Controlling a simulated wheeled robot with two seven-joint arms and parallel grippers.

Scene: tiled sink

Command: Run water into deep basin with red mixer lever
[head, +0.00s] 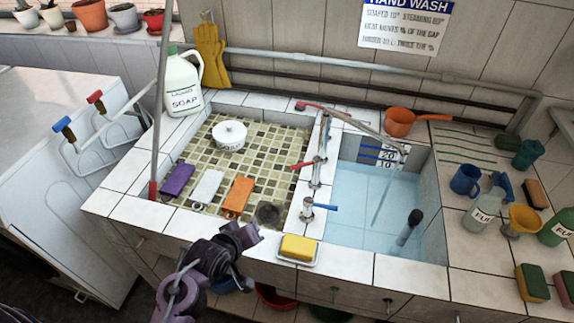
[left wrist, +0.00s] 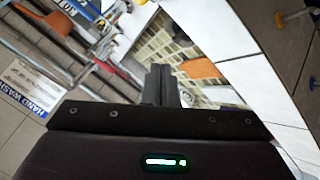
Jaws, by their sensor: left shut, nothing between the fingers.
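The deep basin (head: 352,236) is on the right of the tiled sink, with pale blue inside and a depth scale (head: 383,155) on its back wall. I cannot tell whether it holds water. A red lever (head: 302,165) sits on the middle fitting of the divider, a blue lever (head: 325,207) on the nearer one. Another red lever (head: 309,105) is at the back, by the long spout (head: 365,128) reaching over the deep basin. My left gripper (head: 252,233) is shut and empty at the front edge, apart from the levers. Its fingers show in the left wrist view (left wrist: 158,86). My right gripper is out of view.
A yellow sponge (head: 298,247) lies on the front rim near my gripper. A dark upright pipe (head: 409,227) stands in the deep basin. Bottles and cups crowd the right counter.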

